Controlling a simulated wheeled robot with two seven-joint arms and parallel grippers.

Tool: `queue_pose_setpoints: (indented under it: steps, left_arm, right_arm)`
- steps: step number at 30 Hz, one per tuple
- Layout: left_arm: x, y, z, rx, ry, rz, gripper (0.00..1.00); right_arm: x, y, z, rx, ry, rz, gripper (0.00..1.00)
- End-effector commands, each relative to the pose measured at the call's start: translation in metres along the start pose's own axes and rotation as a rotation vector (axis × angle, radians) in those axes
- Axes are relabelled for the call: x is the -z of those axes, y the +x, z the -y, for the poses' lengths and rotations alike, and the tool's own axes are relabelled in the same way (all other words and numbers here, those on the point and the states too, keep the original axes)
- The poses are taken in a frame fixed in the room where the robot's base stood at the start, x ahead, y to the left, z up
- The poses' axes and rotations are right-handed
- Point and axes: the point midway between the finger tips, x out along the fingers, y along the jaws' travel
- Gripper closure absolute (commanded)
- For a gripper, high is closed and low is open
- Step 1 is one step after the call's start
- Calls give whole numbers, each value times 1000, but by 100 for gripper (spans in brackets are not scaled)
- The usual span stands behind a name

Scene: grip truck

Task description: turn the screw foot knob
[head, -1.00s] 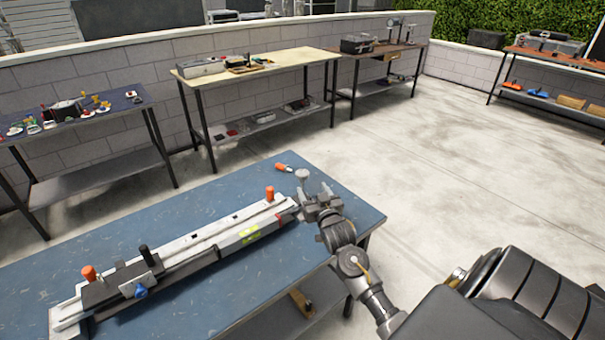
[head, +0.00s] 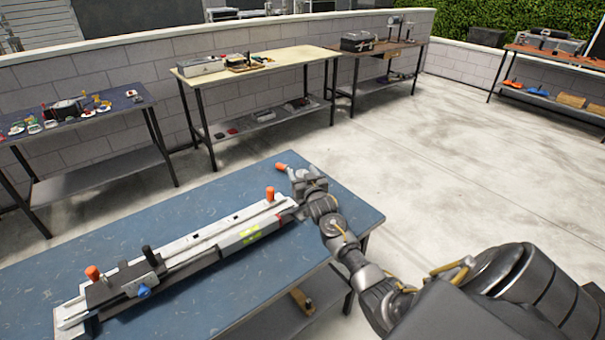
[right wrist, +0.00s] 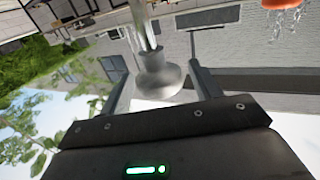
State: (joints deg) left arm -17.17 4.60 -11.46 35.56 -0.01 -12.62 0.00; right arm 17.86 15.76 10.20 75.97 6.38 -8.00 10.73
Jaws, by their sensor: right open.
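The screw foot knob (right wrist: 158,80) is a grey, flared round knob on a shiny metal stem in the right wrist view. It sits between the two fingers of my right gripper (right wrist: 160,88), with visible gaps on both sides. In the head view the right gripper (head: 303,180) is at the far right end of the long white and grey rail device (head: 185,252), and it hides the knob. The right gripper is open around the knob. The rail device lies on the blue table (head: 150,215). My left gripper is not in view.
An orange-handled tool (head: 282,166) lies on the table just beyond the right gripper. Orange knobs (head: 270,193) and a black post (head: 147,253) stand up from the device. Other workbenches (head: 258,62) stand along the wall, with free floor to the right.

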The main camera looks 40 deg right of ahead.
Motion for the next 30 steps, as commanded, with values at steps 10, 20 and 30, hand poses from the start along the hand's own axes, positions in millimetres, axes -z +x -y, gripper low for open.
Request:
queue_pose_setpoints:
  steps: [10, 20, 30]
  left_arm:
    - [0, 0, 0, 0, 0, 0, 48]
    - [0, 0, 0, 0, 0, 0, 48]
    - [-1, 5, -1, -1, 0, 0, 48]
  right_arm:
    - [0, 0, 0, 0, 0, 0, 59]
    - [0, 0, 1, -8, 0, 0, 80]
    - [-2, 0, 2, -166, 6, 1, 80]
